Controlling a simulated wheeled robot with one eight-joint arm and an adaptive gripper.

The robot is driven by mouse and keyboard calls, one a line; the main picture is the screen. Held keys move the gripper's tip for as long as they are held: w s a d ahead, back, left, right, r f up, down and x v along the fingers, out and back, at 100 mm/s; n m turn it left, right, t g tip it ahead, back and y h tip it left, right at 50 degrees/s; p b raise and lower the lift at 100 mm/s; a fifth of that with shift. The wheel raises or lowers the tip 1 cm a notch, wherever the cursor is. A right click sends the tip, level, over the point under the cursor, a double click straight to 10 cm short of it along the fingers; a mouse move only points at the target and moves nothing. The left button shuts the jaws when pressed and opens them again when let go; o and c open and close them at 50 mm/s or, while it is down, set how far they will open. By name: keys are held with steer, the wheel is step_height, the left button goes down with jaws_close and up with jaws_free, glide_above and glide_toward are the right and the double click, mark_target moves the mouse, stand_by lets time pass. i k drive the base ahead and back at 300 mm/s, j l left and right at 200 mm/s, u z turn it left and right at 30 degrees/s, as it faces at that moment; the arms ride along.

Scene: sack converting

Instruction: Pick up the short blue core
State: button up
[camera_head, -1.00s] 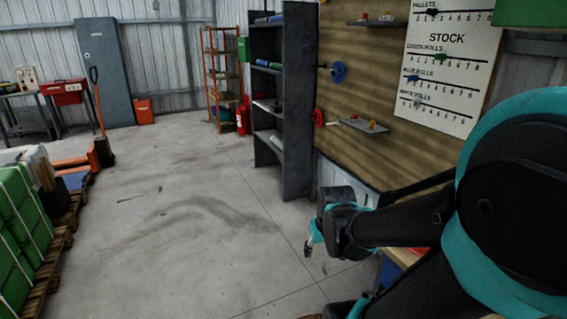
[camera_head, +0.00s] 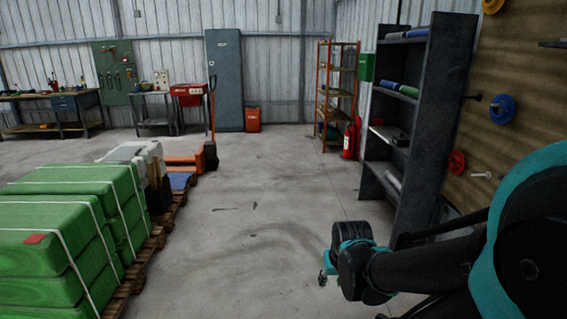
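A dark grey shelf unit (camera_head: 445,90) stands at the right and holds several tubes. Another blue piece (camera_head: 417,32) shows on the top shelf. At this distance I cannot tell for sure which is the short blue core. My gripper (camera_head: 325,277) is at the lower middle, in front of the shelf and well apart from it. Its fingers are small and partly hidden by my wrist, so I cannot tell if it is open.
A pallet (camera_head: 150,255) of green bales stands at the left, with a pallet jack (camera_head: 209,150) beyond. A fire extinguisher (camera_head: 350,140) and orange rack (camera_head: 338,90) stand behind the shelf. The middle floor is clear. A wooden board with wheels is at right.

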mark_target(390, 86)
steer(key=i, duration=1.2)
steer(key=i+j, duration=0.1)
steer(key=i, duration=1.15)
steer(key=i+z, duration=0.1)
steer(key=i, duration=1.1)
steer(key=i+j+z, duration=0.1)
steer(key=i+z, duration=0.35)
steer(key=i+j+z, duration=0.25)
steer(key=z, duration=0.15)
steer(key=i+j+z, duration=0.65)
steer(key=z, duration=0.2)
steer(key=j, duration=0.1)
